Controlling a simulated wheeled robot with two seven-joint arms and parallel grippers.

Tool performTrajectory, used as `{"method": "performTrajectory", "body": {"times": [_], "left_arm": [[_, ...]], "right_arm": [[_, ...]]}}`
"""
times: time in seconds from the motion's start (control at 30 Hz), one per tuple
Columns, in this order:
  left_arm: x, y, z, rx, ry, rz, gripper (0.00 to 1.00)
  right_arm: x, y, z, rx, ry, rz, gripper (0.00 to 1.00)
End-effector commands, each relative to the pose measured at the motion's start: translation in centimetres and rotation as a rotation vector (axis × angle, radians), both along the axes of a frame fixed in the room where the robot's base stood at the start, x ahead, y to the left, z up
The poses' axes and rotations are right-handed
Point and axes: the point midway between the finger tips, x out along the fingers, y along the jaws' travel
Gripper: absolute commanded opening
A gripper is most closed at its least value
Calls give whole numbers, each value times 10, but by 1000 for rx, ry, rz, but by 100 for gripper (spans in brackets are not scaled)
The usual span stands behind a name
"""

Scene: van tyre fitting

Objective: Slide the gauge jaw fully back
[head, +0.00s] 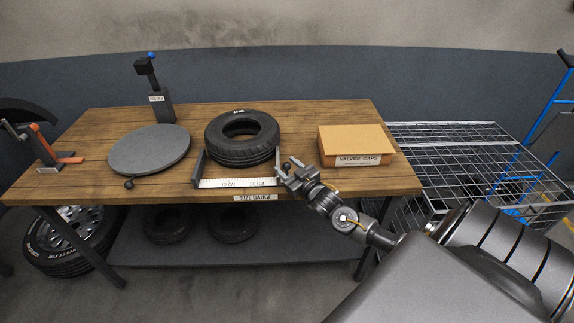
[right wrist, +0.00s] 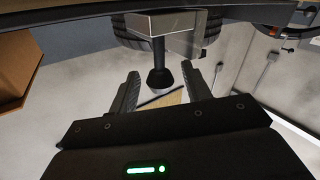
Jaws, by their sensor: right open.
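The size gauge (head: 237,183) lies along the table's front edge, a pale ruler with an upright dark plate at its left end. Its sliding jaw (head: 278,160) stands at the right end, partly hidden by my gripper. A black tyre (head: 242,138) lies flat just behind the ruler, between the two plates. My right gripper (head: 287,170) is at the jaw's right front. In the right wrist view my right gripper (right wrist: 163,92) is open, with the jaw's dark knob (right wrist: 160,76) between its fingers and gaps visible on both sides. My left gripper is out of view.
A valve caps box (head: 356,145) stands close to the right of my gripper. A round grey turntable (head: 149,150) and a black post (head: 153,90) are to the left. A wire cage (head: 450,160) stands beyond the table's right end. Tyres lie on the lower shelf.

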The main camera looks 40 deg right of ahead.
Motion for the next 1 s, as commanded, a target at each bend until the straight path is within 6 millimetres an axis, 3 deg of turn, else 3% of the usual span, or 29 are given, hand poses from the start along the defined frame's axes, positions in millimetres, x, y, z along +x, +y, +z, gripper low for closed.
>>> {"method": "performTrajectory", "body": {"times": [0.37,0.73,1.0], "left_arm": [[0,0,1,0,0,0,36],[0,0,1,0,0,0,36],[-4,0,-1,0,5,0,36]], "right_arm": [[6,0,0,0,1,1,48],[5,0,0,0,1,1,0],[9,3,-1,0,0,20,0]]}}
